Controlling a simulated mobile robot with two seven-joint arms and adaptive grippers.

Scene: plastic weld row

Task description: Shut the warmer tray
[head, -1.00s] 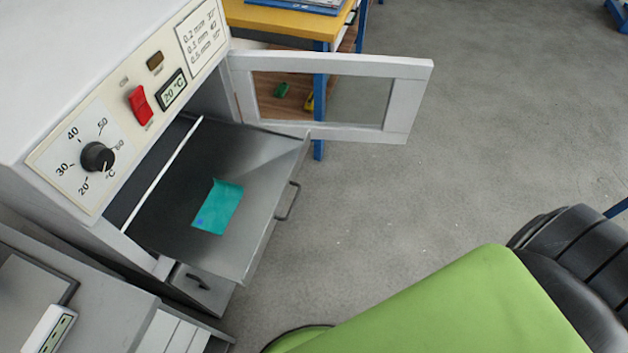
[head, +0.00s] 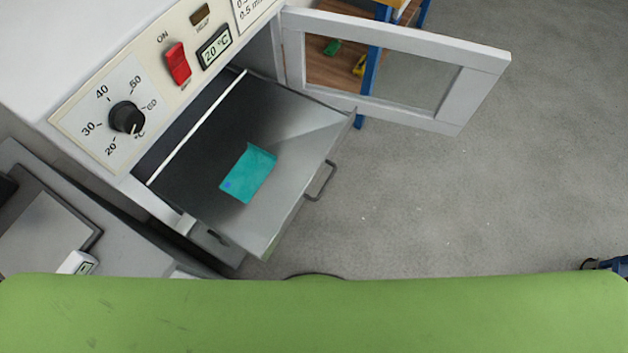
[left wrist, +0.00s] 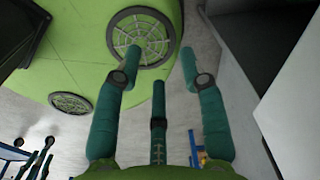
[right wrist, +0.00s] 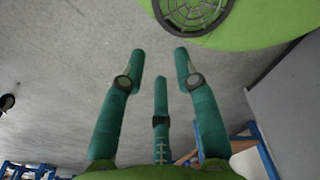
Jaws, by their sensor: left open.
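The grey warmer tray (head: 300,150) is pulled out of the warmer in the head view. Its bar handle (head: 320,182) is on its outer front edge. A teal sheet (head: 248,173) lies on the tray. The warmer's windowed door (head: 470,85) stands swung open beyond the tray. Neither gripper shows in the head view. In the left wrist view my left gripper (left wrist: 177,62) is open with nothing between its fingers. In the right wrist view my right gripper (right wrist: 160,62) has its fingertips apart and empty over grey floor.
The warmer's panel has a black dial (head: 126,117), a red switch (head: 177,63) and a display (head: 214,47) reading 20 °C. A grey unit (head: 50,225) stands at the left. A blue-legged table (head: 370,80) is behind the door. Floor right of the tray is clear.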

